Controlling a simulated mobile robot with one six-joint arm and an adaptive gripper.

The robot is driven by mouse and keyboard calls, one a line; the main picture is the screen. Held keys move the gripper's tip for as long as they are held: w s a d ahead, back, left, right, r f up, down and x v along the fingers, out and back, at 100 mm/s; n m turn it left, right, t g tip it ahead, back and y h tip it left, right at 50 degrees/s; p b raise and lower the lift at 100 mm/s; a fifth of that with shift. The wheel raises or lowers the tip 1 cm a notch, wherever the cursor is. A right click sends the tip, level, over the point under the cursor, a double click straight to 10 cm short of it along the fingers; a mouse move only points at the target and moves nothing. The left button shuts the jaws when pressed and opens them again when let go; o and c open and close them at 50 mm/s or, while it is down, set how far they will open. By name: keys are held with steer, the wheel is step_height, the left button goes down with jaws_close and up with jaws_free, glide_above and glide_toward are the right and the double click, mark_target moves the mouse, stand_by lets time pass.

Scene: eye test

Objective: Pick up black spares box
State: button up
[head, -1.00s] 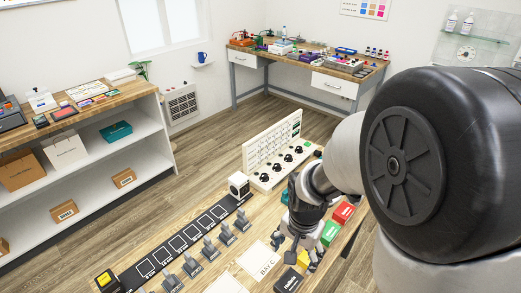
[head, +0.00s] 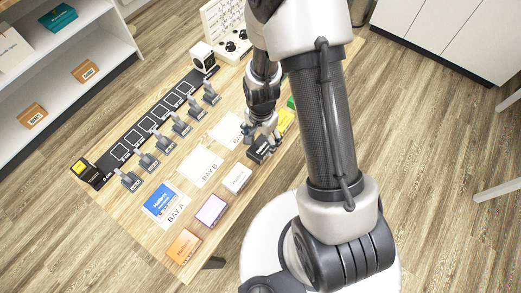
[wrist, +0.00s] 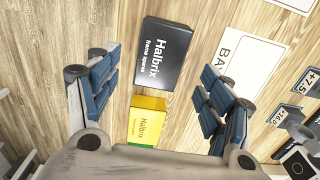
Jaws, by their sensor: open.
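The black spares box (head: 262,150) lies on the wooden table near its front edge, partly hidden by my gripper in the head view. In the wrist view the black box (wrist: 160,54) shows "Halbrix frame spares" in white letters. My gripper (head: 262,130) is above the table close to the box. In the wrist view my gripper (wrist: 160,80) is open and empty, with blue-padded fingers spread wide. The black box lies ahead, between the finger directions, and I see no contact with it.
A yellow Halbrix box (wrist: 147,122) lies beside the black one, with a green edge behind it. A white box (head: 237,177), a purple box (head: 211,209) and an orange box (head: 183,245) line the front. A blue box (head: 161,202) lies on the Bay A sheet (head: 181,211).

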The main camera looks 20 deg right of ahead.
mark_target(261, 147)
step_height(261, 147, down, 6)
steer(key=shift+a+r+b, duration=0.1)
steer(key=shift+b, duration=1.1)
steer(key=shift+c, duration=0.5)
steer(key=c, duration=1.1)
